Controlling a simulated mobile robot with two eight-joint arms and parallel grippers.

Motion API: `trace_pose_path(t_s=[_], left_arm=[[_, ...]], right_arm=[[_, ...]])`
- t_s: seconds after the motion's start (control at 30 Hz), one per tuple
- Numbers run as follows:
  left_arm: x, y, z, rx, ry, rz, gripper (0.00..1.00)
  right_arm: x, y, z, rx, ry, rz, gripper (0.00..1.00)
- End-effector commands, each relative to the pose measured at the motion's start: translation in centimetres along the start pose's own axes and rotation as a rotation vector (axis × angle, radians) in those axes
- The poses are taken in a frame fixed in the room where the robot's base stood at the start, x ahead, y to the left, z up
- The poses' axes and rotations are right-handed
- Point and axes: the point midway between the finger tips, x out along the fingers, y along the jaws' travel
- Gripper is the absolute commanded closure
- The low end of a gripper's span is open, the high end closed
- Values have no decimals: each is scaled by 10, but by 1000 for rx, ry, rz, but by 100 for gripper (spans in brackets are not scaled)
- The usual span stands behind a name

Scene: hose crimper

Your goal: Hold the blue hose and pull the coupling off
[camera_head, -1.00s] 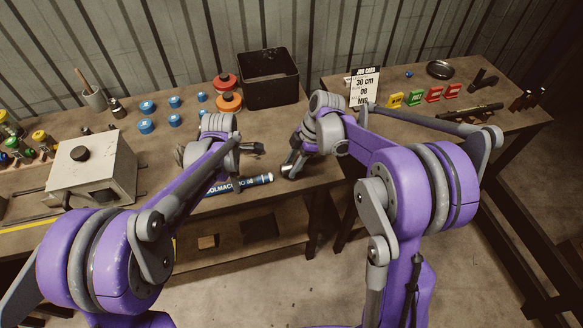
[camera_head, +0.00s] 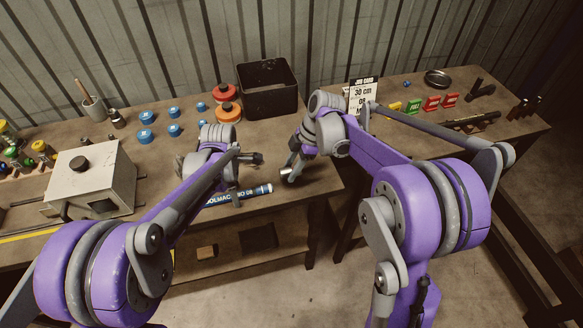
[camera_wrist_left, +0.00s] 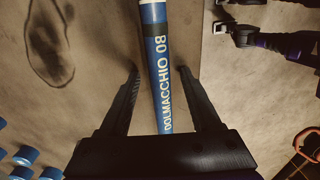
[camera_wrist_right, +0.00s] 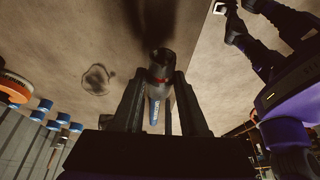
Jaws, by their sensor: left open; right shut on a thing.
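The blue hose (camera_head: 255,191), with white lettering, lies along the front of the bench. In the left wrist view the hose (camera_wrist_left: 158,85) runs between the fingers of my left gripper (camera_wrist_left: 158,72), which is open with a gap on each side. My right gripper (camera_wrist_right: 159,75) is shut on the coupling (camera_wrist_right: 161,60), a short dark and metallic cylinder. In the head view the coupling (camera_head: 287,173) shows as a bright bit of metal, apart from the hose's right end. The right wrist view shows the hose (camera_wrist_right: 154,112) beyond the coupling. My left forearm hides part of the hose.
A grey machine box (camera_head: 90,180) stands at the left. Blue caps (camera_head: 146,136), an orange roll (camera_head: 228,113) and a black bin (camera_head: 268,90) are behind my arms. A second bench (camera_head: 400,130) with a job card (camera_head: 360,96) stands right, across a gap.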

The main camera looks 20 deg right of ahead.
Motion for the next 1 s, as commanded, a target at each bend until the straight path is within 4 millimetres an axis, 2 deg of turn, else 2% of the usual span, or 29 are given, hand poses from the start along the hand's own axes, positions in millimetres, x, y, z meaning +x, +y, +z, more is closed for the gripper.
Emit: trace_pose_path(t_s=[0.17,0.27,0.5,0.7,0.83,1.0], left_arm=[[-5,0,0,0,0,0,36],[-18,0,0,0,0,0,36],[-69,0,0,0,0,0,36],[-104,0,0,0,0,0,36],[-116,0,0,0,0,0,36],[-120,0,0,0,0,0,36]], right_arm=[[0,0,0,0,0,0,100],[0,0,0,0,0,0,100],[0,0,0,0,0,0,100],[0,0,0,0,0,0,100],[0,0,0,0,0,0,100],[0,0,0,0,0,0,100]])
